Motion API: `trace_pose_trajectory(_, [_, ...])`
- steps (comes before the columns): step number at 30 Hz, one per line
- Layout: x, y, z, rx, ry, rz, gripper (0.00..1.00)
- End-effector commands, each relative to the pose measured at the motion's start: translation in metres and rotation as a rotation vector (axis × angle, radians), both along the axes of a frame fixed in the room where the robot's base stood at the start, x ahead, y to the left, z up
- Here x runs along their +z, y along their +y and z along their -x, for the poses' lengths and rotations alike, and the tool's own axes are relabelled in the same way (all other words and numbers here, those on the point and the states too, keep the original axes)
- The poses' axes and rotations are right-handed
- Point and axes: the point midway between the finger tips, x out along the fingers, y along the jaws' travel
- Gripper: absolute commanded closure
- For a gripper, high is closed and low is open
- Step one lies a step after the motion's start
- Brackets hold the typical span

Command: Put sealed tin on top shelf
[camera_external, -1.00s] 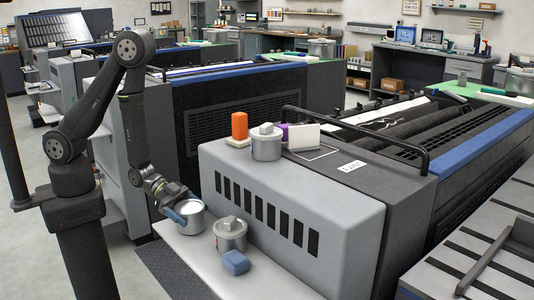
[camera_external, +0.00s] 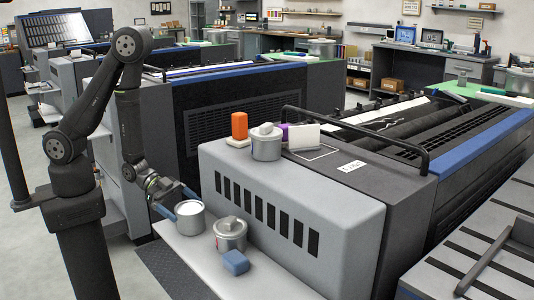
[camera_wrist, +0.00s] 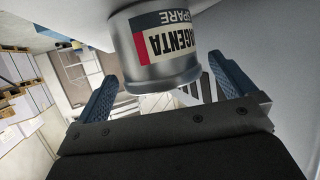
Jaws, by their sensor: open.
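A grey tin (camera_external: 190,220) with a pale round top stands on the low light ledge. A second grey tin (camera_external: 230,236) with a raised knob on its lid stands to its right. My gripper (camera_external: 177,202) is open beside the pale-topped tin, its blue fingers pointing towards it. In the wrist view a metal tin (camera_wrist: 165,60) labelled MAGENTA SPARE, upside down in the picture, shows ahead between the two spread fingers, with gaps on both sides. Its upper part is cut off by the picture edge. I cannot read labels in the external view.
On the grey machine housing stand a third lidded tin (camera_external: 266,147), an orange block (camera_external: 239,125), a purple item (camera_external: 284,130) and a white card (camera_external: 304,137). A blue block (camera_external: 235,262) lies on the ledge. The housing wall (camera_external: 290,225) rises right of the ledge.

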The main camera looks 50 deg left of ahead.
Motion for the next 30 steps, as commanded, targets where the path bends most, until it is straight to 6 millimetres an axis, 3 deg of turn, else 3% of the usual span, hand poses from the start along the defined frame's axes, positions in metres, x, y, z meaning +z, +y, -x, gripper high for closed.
trace_pose_trajectory(6, [0.020, 0.044, 0.016, 0.005, 0.000, 0.000, 0.00])
trace_pose_trajectory(12, [0.030, 0.067, 0.026, 0.003, -0.001, 0.001, 0.00])
trace_pose_trajectory(19, [0.035, 0.076, 0.031, 0.001, -0.001, 0.001, 0.00])
trace_pose_trajectory(30, [0.034, 0.076, 0.031, 0.000, 0.000, 0.001, 0.00])
